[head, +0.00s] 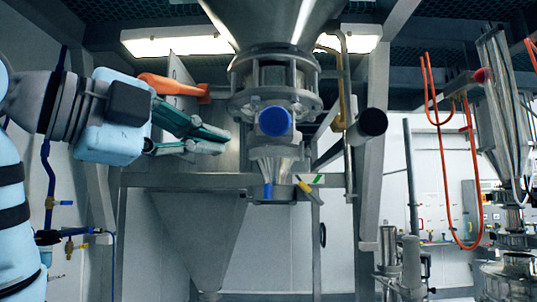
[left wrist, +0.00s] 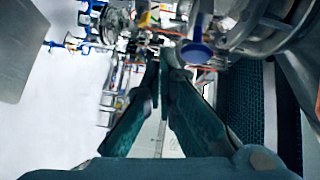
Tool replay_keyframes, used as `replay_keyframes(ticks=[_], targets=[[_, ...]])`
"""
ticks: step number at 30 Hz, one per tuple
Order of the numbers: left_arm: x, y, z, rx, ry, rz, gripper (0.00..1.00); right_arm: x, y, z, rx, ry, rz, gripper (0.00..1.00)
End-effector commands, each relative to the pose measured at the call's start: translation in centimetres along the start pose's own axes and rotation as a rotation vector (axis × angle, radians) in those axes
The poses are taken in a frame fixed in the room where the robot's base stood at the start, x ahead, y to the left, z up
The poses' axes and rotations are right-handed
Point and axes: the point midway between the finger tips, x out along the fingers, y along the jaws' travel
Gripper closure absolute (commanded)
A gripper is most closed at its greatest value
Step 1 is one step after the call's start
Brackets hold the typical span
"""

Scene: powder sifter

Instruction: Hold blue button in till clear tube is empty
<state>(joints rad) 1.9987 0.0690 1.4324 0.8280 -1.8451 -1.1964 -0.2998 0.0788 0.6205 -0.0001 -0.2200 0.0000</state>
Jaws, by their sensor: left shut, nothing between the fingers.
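The round blue button (head: 275,121) faces me on the metal valve body under the big steel hopper (head: 270,22). It also shows in the left wrist view (left wrist: 196,53), just right of the fingertips. My left gripper (head: 224,142) comes in from the left with its green fingers pointing right. It is shut and empty, a gap to the left of the button and slightly lower. In the left wrist view the fingertips (left wrist: 164,60) are close together with nothing between them. I cannot make out a clear tube for certain. My right gripper is out of view.
An orange handle (head: 172,86) sits just above my left gripper. A steel frame beam (head: 190,181) runs below it. A small blue-handled lever (head: 268,191) and a yellow one (head: 304,187) hang below the button. A dark-ended pipe (head: 372,123) sticks out to the right.

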Motion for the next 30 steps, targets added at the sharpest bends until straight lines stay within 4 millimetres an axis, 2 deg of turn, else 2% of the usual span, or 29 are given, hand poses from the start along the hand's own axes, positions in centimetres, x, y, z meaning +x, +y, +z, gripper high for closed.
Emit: replay_keyframes(ticks=[1, 3, 6, 17, 23, 30], targets=[[-1.5, -1.4, -1.9, 0.056, 0.02, -0.016, 1.0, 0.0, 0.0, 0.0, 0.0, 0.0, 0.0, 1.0], [-3.1, -2.8, -4.1, 0.122, 0.042, -0.032, 1.0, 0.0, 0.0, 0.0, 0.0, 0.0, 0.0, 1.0], [-4.5, -3.7, -5.7, 0.173, 0.058, -0.045, 1.0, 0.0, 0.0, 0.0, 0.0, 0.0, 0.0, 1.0], [-4.7, -3.9, -6.1, 0.186, 0.062, -0.048, 1.0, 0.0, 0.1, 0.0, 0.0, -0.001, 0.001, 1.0], [-2.8, -4.1, -6.3, 0.184, 0.063, -0.047, 1.0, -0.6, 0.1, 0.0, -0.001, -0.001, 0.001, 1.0], [2.2, -4.4, -6.6, 0.183, 0.063, -0.045, 1.0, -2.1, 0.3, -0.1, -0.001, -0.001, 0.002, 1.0]])
